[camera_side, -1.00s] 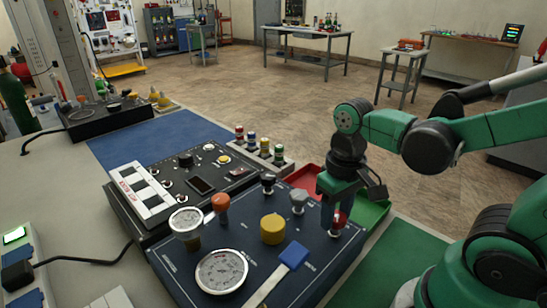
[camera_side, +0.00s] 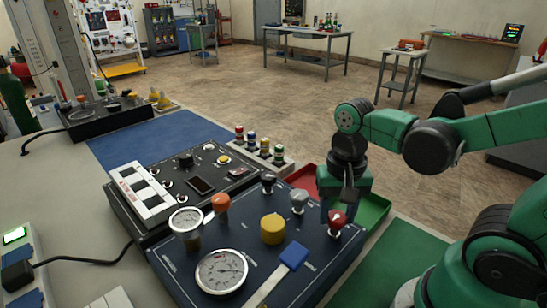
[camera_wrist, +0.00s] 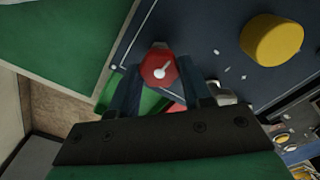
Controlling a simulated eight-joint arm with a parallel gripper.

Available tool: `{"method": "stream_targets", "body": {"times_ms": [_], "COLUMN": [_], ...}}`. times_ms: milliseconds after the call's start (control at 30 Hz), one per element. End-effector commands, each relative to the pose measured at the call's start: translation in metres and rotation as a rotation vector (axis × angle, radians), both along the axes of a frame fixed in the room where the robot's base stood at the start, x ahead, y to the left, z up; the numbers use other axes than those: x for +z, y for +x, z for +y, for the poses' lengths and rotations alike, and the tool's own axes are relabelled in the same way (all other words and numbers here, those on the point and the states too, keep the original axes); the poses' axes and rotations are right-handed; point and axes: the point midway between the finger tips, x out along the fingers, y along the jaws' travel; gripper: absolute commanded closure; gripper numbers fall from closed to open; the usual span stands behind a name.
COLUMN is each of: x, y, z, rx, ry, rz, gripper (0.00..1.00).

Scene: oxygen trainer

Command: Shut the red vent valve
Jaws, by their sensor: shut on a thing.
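The red vent valve (camera_side: 337,217) is a red knob with a white mark, near the right corner of the dark blue panel (camera_side: 318,262). My gripper (camera_side: 337,204) points down over it and is shut on it. The knob's stem and the exact finger contact are partly hidden.
A yellow knob (camera_side: 273,229), a grey knob (camera_side: 299,201), an orange knob (camera_side: 220,202), a blue-handled lever (camera_side: 293,256) and a large gauge (camera_side: 221,271) stand on the panel. A green tray (camera_side: 376,212) and a red tray (camera_side: 304,178) lie behind it.

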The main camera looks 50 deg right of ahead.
Motion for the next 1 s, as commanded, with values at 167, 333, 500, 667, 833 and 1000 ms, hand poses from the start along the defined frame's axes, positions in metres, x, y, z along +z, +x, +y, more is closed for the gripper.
{"method": "stream_targets", "body": {"times_ms": [167, 333, 500, 667, 833, 1000], "x": [0.0003, 0.0003, 0.0002, 0.0001, 0.0003, 0.0077], "y": [0.0, 0.0, 0.0, 0.0, 0.0001, 0.0005], "z": [-0.0001, -0.0001, -0.0001, -0.0001, -0.0001, -0.0001], "rx": [-0.011, -0.011, -0.01, -0.009, -0.009, -0.009], "ry": [0.0, 0.0, 0.0, 0.0, 0.0, 0.0], "rz": [0.001, 0.001, 0.001, 0.0, 0.0, 0.0], "gripper": [1.0, 1.0, 0.37, 0.25, 0.25, 0.25]}}
